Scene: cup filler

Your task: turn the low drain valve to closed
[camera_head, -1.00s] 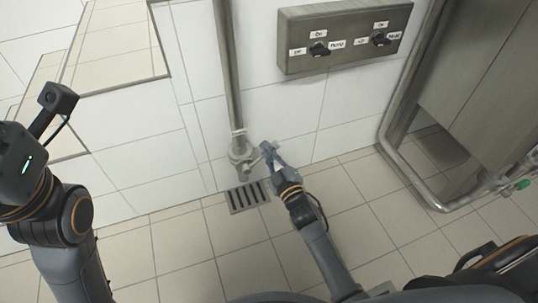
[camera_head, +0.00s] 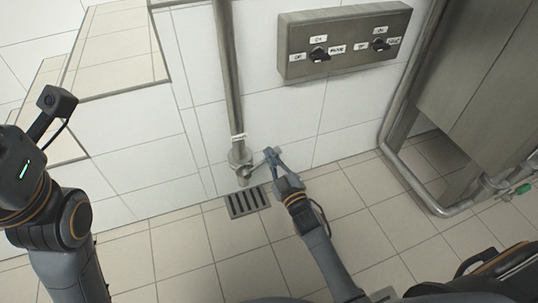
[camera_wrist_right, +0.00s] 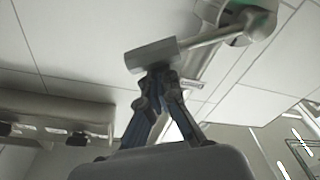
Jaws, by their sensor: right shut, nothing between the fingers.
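The low drain valve (camera_head: 240,157) sits at the bottom of a vertical pipe by the wall, with a small label above it. Its lever ends in a grey crossbar (camera_head: 271,154), pointing right in the head view. In the right wrist view the crossbar (camera_wrist_right: 150,55) is large, joined by a rod to the valve body (camera_wrist_right: 245,20). My right gripper (camera_head: 272,158) is shut and empty, its blue-grey fingertips (camera_wrist_right: 158,75) right at the crossbar. Whether they touch it I cannot tell. My left arm shows at the left; its fingers are out of view.
A floor drain grate (camera_head: 247,201) lies below the valve. A switch box (camera_head: 345,40) with two knobs is on the wall above. A steel cabinet (camera_head: 490,85) with a bent pipe frame (camera_head: 405,175) stands to the right. Tiled floor is open between.

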